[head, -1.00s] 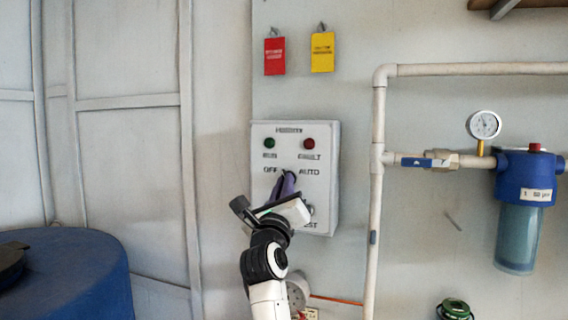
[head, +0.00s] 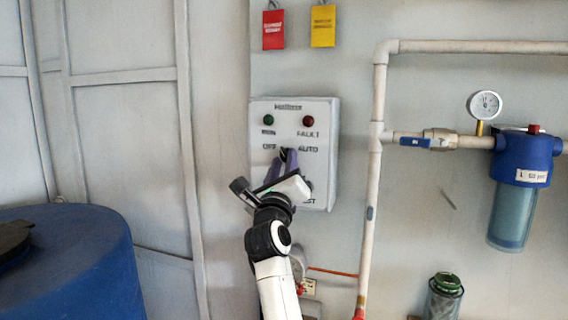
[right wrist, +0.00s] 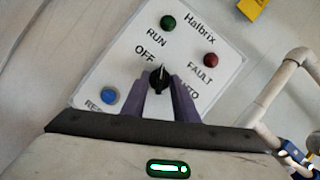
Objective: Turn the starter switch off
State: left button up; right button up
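The starter switch is a black knob (right wrist: 158,78) with a white mark, on a white Halbrix control box (head: 326,108). In the right wrist view its mark leans to the OFF side, away from AUTO. My right gripper (head: 283,156) is at the box, tilted, with purple fingers. In the right wrist view the fingers (right wrist: 159,84) stand apart on either side of the knob; I cannot tell whether they touch it. In the head view the fingers partly cover the knob. My left gripper is not in view.
The box has a green RUN lamp (right wrist: 168,22), a red FAULT lamp (right wrist: 210,60) and a blue reset button (right wrist: 109,95). A vertical pipe (head: 374,180) and a blue filter (head: 520,170) are to the right. A blue tank (head: 75,265) stands left. Red and yellow tags (head: 323,27) hang above.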

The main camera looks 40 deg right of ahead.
jog(key=b+v, duration=0.2)
jog(key=v, duration=0.8)
jog(key=shift+s+a, duration=0.1)
jog(key=shift+s, duration=0.05)
dwell(0.4)
